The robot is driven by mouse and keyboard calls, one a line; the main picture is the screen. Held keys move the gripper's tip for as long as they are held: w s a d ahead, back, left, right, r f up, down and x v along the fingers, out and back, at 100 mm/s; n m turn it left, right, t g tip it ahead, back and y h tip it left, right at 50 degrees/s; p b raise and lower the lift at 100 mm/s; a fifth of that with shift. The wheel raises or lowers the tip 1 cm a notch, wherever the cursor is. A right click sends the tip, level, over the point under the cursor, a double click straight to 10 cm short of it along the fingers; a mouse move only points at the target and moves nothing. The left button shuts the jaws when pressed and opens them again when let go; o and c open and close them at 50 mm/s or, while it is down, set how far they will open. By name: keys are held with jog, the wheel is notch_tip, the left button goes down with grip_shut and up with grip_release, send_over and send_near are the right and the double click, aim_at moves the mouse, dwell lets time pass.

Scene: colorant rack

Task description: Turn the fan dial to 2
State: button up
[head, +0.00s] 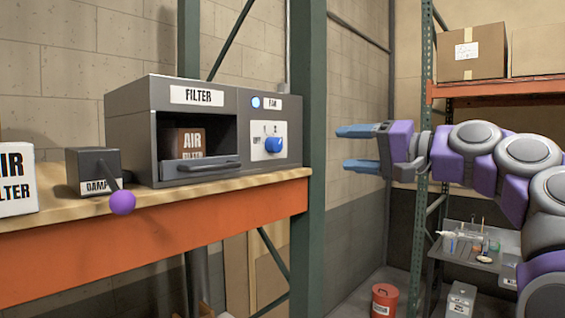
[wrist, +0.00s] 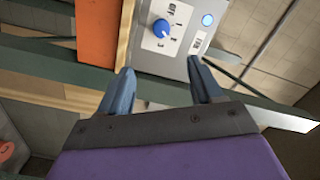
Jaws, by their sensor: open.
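The blue fan dial (head: 274,145) sits on a white plate on the front of the grey filter unit (head: 125,100), under the FAN label (head: 272,103). An OFF mark and several numbers stand around the dial; I cannot tell for sure which one it points to. The dial also shows in the wrist view (wrist: 161,28), beyond and roughly between my fingertips. My gripper (head: 348,147) is open and empty, to the right of the dial in the head view and apart from it. My gripper (wrist: 161,65) shows both blue fingers spread in the wrist view.
A blue light (head: 255,102) is beside the FAN label. A green rack post (head: 308,120) stands between the unit and my gripper in the head view. A damper box (head: 90,165) with a purple ball lever (head: 122,203) and an air filter box (head: 15,180) are at left.

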aim_at(279, 146)
jog(key=p+x, duration=0.3)
jog(key=x, duration=1.4)
jog(key=shift+a+p, duration=0.3)
jog(key=shift+a, duration=0.05)
jog(key=shift+c, duration=0.5)
jog(key=c, duration=1)
jog(key=shift+o, duration=0.2)
jog(key=shift+f+n, duration=0.1)
jog(key=shift+n, duration=0.9)
jog(key=o, duration=1.1)
jog(key=shift+c, duration=0.2)
jog(key=shift+s+d, duration=0.1)
jog(key=shift+d, duration=0.05)
